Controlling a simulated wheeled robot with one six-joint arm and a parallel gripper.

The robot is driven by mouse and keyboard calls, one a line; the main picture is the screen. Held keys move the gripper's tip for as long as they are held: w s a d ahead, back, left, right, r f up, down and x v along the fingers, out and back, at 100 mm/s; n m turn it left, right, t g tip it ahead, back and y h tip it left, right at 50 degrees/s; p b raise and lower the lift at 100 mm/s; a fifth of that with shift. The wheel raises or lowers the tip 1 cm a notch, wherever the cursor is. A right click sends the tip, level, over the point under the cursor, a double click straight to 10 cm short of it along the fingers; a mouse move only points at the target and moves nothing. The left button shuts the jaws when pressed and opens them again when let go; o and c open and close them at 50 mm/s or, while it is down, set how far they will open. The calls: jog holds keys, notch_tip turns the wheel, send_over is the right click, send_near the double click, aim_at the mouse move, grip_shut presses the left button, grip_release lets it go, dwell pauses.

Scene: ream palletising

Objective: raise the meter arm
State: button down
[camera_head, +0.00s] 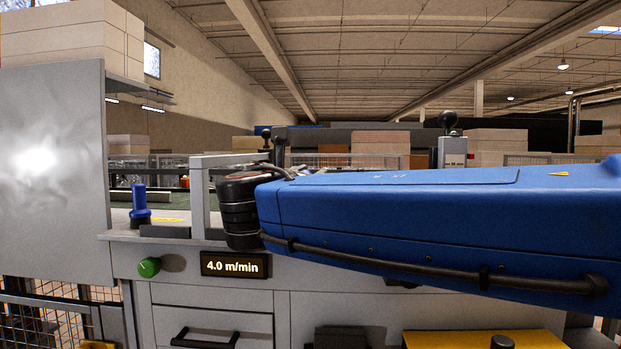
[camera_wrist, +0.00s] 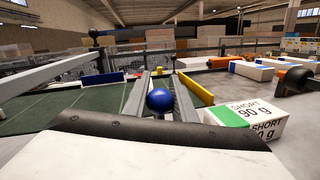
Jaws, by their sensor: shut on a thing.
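A round blue knob (camera_wrist: 159,100) shows in the middle of the wrist view, between two grey metal bars. I take it to be the meter arm's handle. My gripper (camera_wrist: 160,132) shows as a pale plate with a bolted black lip along the bottom of the wrist view. Its lip is right in front of the knob. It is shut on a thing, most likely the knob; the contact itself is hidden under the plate. In the head view my blue arm covers the right half and the gripper cannot be made out.
A display reading 4.0 m/min (camera_head: 236,265) and a green knob (camera_head: 149,267) are on the machine's front. A blue-topped peg (camera_head: 139,207) stands left. A white SHORT 90 g ream (camera_wrist: 246,123) lies right of the knob. A green belt (camera_wrist: 75,115) runs on the left.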

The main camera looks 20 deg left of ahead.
jog(key=shift+s+d+r+m+t+h, duration=0.2)
jog(key=shift+s+r+t, duration=0.25)
jog(key=shift+s+t, duration=0.3)
jog(key=shift+s+d+r+m+t, duration=0.15)
jog(key=shift+s+r+m+t, duration=0.1)
jog(key=shift+s+r+t, duration=0.45)
jog(key=shift+s+d+r+m+t+h, duration=0.2)
jog(key=shift+s+t, duration=0.3)
jog(key=shift+t, duration=0.45)
jog(key=s, duration=0.1)
jog(key=s+d, duration=0.1)
jog(key=s, duration=0.1)
jog(key=s+r, duration=0.1)
jog(key=s, duration=0.1)
jog(key=shift+s+d, duration=0.15)
jog(key=shift+s, duration=0.1)
jog(key=c, duration=1.5)
grip_release()
jog(key=shift+f, duration=0.1)
jog(key=shift+o, duration=0.2)
jog(key=shift+w, duration=0.1)
jog(key=v, duration=1.7)
jog(key=shift+s, duration=0.2)
jog(key=shift+f, duration=0.15)
